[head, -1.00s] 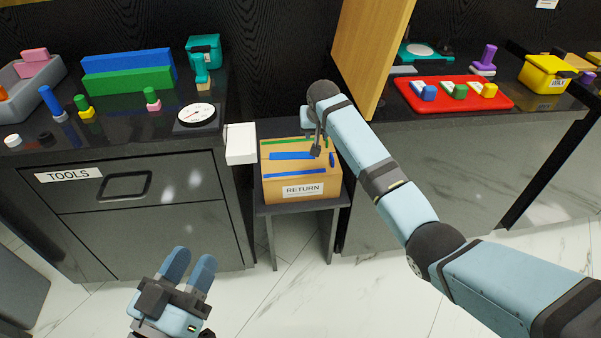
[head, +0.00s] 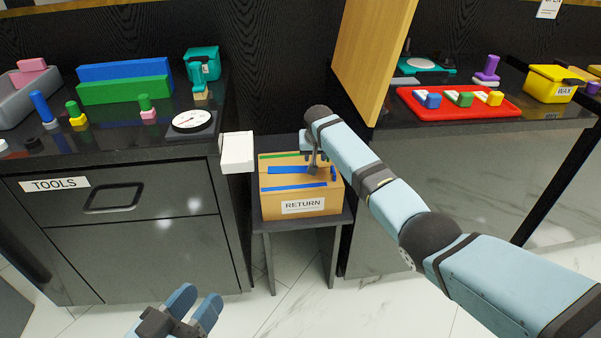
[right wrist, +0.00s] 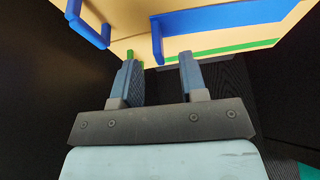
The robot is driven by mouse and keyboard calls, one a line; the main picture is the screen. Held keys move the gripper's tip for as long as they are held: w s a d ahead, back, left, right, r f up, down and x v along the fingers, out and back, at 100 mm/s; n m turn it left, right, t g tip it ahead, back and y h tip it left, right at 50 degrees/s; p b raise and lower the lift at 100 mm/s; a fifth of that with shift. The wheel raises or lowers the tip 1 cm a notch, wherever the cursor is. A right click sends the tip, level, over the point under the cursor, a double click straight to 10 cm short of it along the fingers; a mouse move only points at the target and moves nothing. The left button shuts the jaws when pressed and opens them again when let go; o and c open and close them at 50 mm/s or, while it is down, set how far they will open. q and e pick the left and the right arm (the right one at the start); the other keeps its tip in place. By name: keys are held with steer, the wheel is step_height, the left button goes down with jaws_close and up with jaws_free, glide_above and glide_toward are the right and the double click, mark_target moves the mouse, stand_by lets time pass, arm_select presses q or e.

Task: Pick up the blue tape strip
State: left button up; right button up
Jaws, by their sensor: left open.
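A tan box (head: 272,207) labelled RETURN stands on a small dark stand. Blue tape strips lie on its top: one towards the back (head: 288,170) and one near the front edge (head: 293,187). In the right wrist view a blue tape strip (right wrist: 230,17) has an end bent away from the box, in line with the gap between my fingers. My right gripper (right wrist: 157,62) is open and empty, close to that end. My right arm hides part of the box top in the head view. My left gripper (head: 198,297) is open and empty, low in front of the drawers.
A green strip (head: 280,155) lies at the box's back edge. Another blue strip (right wrist: 85,25) shows at the upper left of the wrist view. A white block (head: 237,152) juts beside the box. A wooden panel (head: 372,60) rises behind my right arm. Counters flank the stand.

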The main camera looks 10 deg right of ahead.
steer(key=shift+b+x, duration=0.4)
steer(key=shift+x, duration=0.65)
steer(key=shift+w+f+b, duration=0.25)
steer(key=shift+f+b, duration=0.05)
steer(key=shift+f, duration=0.2)
arm_select(q)
steer(key=shift+w+f+m, duration=0.25)
steer(key=shift+f+m, duration=0.15)
steer(key=shift+f, duration=0.45)
arm_select(e)
steer(key=shift+c, duration=0.4)
jaws_close()
steer(key=shift+r, duration=0.1)
arm_select(q)
step_height(320, 180, up, 10)
steer(key=n+t+p, duration=0.1)
steer(key=t+p, duration=0.2)
steer(key=p, duration=0.5)
steer(key=shift+s+a+n, duration=0.3)
steer(key=shift+s+a, duration=0.05)
steer(key=shift+s, duration=0.1)
arm_select(e)
step_height(320, 180, up, 20)
